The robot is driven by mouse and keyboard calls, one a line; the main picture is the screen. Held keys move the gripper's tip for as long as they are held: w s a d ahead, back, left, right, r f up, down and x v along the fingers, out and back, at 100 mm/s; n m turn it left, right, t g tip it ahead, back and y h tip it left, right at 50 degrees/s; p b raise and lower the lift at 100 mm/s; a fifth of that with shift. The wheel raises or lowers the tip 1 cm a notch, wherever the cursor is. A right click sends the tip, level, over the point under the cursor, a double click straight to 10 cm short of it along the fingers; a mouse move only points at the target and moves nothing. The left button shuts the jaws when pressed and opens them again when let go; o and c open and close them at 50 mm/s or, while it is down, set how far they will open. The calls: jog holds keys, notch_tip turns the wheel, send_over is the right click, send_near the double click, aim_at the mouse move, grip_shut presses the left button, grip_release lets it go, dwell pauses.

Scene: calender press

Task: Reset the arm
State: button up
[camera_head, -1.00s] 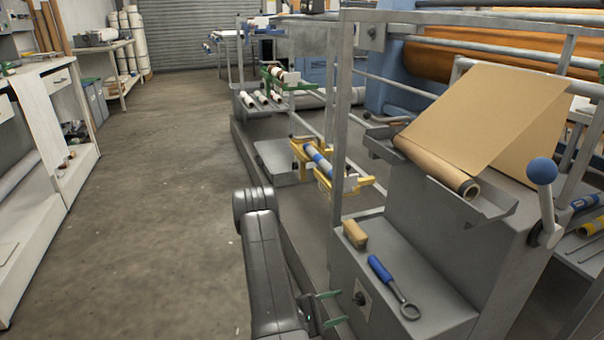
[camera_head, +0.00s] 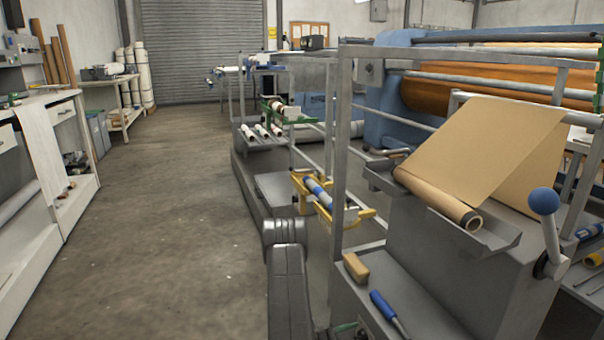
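My dark grey arm (camera_head: 287,290) rises from the bottom edge, left of the grey machine step.
A tan block (camera_head: 356,267) and a blue-handled tool (camera_head: 386,312) lie on the step. A brown paper roll (camera_head: 440,198) sits in a tray above. A blue-knobbed lever (camera_head: 544,205) stands right. A yellow bracket (camera_head: 333,205) juts out ahead. Open floor (camera_head: 170,230) lies left.

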jog(key=p+v, duration=0.3)
jog(key=v, duration=1.1)
jog(key=b+x, duration=0.3)
jog(key=x, duration=1)
jog(key=shift+d+f, duration=0.1)
jog(key=shift+d, duration=0.25)
jog(key=shift+w+d+r, duration=0.15)
jog(key=shift+d+r, duration=0.1)
jog(key=shift+a+n+p, duration=0.1)
jog(key=shift+n+p, duration=0.9)
jog(key=shift+n, duration=0.1)
jog(key=n+p, duration=0.2)
jog(key=n, duration=0.2)
jog(key=shift+p, duration=0.35)
jog(key=n+p, duration=0.2)
jog(key=n, duration=0.1)
jog(key=shift+f+n+p, duration=0.2)
jog(key=shift+n+p, duration=0.6)
jog(key=shift+n, duration=1)
